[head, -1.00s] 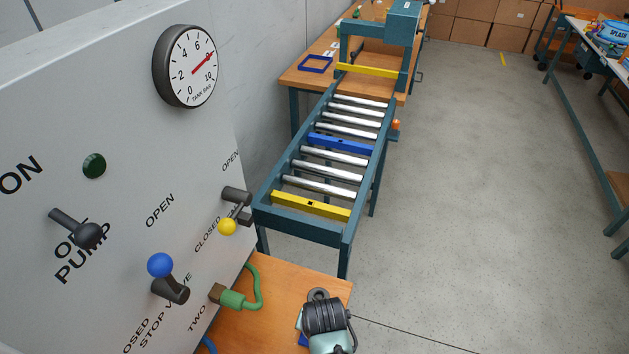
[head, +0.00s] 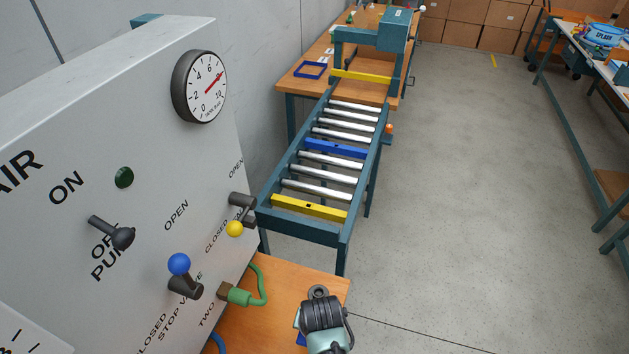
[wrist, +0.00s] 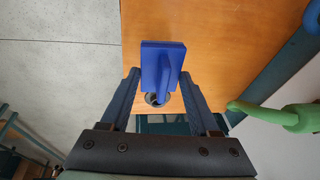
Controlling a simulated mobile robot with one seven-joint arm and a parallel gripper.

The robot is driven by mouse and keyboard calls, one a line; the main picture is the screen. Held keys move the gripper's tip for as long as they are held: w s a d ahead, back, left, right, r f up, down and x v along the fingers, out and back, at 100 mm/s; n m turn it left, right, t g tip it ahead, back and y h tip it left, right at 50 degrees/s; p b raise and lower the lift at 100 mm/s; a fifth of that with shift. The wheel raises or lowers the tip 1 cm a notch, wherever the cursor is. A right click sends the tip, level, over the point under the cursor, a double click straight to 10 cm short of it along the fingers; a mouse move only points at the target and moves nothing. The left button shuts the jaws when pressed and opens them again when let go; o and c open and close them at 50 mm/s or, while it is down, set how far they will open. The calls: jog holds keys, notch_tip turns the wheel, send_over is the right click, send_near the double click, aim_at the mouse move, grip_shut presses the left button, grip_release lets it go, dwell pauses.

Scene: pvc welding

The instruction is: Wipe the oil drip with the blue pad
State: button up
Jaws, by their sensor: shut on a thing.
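My gripper (wrist: 160,78) is shut on the blue pad (wrist: 152,58), a flat block with a raised grip between the two fingers. The pad is over the orange-brown wooden bench top (wrist: 215,35); I cannot tell if it touches. In the head view a small blue edge of the pad (head: 300,339) shows beside my wrist, which hides the rest. A dark round spot with a grey rim (wrist: 152,99) shows partly behind the pad in the wrist view; I cannot tell what it is. No oil drip is clearly recognisable.
A grey panel (head: 110,170) with a gauge, levers and valves stands left of the bench. A green hose (head: 243,296) comes off it onto the bench, right of the pad in the wrist view. A roller conveyor (head: 328,165) stands beyond. Open floor lies right.

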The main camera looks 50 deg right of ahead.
jog(key=shift+r+p, duration=1.55)
jog(key=shift+r, duration=0.65)
jog(key=shift+f, duration=0.1)
